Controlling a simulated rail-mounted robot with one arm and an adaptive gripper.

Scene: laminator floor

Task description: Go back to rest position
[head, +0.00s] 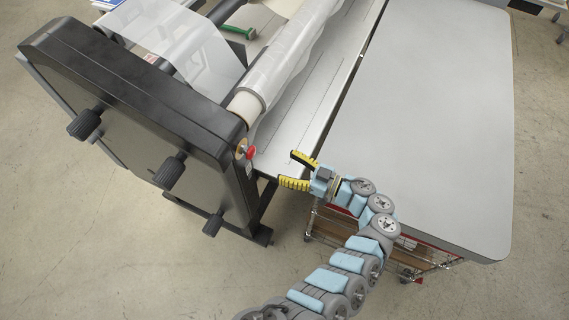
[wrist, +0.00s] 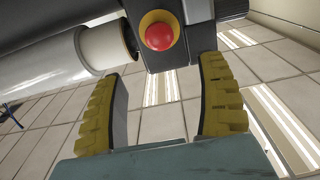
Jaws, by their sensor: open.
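My gripper (head: 290,171) is open and empty, with yellow ribbed fingers spread apart. In the head view it is in front of the laminator's side panel, near a red emergency button (head: 250,153). In the wrist view my gripper (wrist: 163,105) frames the gap below the red button (wrist: 159,37), which sits on a yellow base. A gap shows between the fingers and the button in the head view.
The black laminator frame (head: 140,90) with several knobs stands at left. A film roll (head: 246,100) runs beside it; its end also shows in the wrist view (wrist: 103,48). A grey table (head: 430,110) stands at right. Open floor (head: 110,260) lies in front.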

